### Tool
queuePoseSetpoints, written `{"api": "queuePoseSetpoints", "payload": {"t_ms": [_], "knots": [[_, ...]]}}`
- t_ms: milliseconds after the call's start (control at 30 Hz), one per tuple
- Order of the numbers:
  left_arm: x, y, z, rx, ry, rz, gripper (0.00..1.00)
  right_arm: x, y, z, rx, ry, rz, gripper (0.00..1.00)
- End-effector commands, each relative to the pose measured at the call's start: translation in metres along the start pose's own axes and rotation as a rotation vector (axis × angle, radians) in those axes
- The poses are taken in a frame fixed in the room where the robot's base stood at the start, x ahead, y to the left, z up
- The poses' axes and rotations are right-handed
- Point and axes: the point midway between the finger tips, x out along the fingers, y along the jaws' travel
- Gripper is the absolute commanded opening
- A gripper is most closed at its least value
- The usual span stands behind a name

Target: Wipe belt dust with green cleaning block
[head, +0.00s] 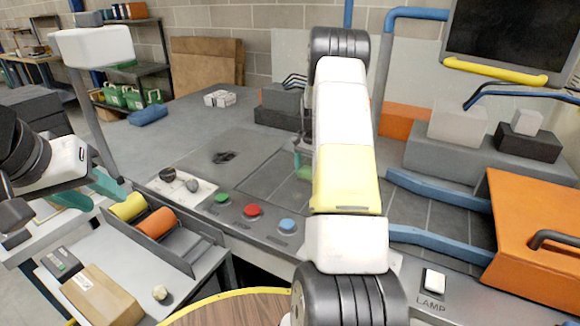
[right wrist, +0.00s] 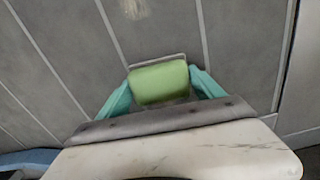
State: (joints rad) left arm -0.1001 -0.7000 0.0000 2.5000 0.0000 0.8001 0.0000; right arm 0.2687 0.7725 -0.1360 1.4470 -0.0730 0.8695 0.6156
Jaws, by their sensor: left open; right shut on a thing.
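The green cleaning block (right wrist: 160,83) is held between the teal fingers of my right gripper (right wrist: 161,92) in the right wrist view, over the grey seamed belt surface (right wrist: 60,50). Whether the block touches the belt cannot be told. A pale dust-like patch (right wrist: 133,8) lies beyond the block at the top edge. In the head view a bit of the green block (head: 303,174) shows left of my right arm, which hides most of that gripper. My left gripper (head: 88,191) is at the far left, open, its teal fingers apart, away from the belt.
A dark patch (head: 223,157) lies on the grey surface left of my right arm. Green, red (head: 253,210) and blue buttons line the front edge. Blue rails (head: 440,244) and an orange housing (head: 535,240) stand at right. A side tray holds yellow and orange rolls (head: 157,222).

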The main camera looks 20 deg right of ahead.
Motion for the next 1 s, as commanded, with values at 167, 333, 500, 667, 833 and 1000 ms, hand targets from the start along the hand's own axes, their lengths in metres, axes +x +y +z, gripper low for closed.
{"api": "queuePoseSetpoints", "payload": {"t_ms": [167, 333, 500, 667, 833, 1000], "knots": [[0.000, 0.000, 0.000, 0.000, 0.000, 0.000, 0.41, 0.000, -0.001, -0.016, 0.002, 0.001, 0.000, 0.39], [0.000, 0.000, 0.000, 0.000, 0.000, 0.000, 0.41, 0.001, -0.001, -0.022, 0.000, 0.000, 0.000, 0.39], [0.000, 0.000, 0.000, 0.000, 0.000, 0.000, 0.41, 0.001, -0.002, -0.031, 0.002, 0.001, -0.001, 0.39], [0.000, 0.000, 0.000, 0.000, 0.000, 0.000, 0.41, 0.002, -0.003, -0.045, 0.002, 0.001, -0.001, 0.39], [0.000, 0.000, 0.000, 0.000, 0.000, 0.000, 0.41, 0.002, -0.004, -0.058, 0.002, 0.001, 0.000, 0.39], [0.000, 0.000, 0.000, 0.000, 0.000, 0.000, 0.41, 0.002, -0.004, -0.061, 0.001, 0.000, 0.001, 0.39]]}}
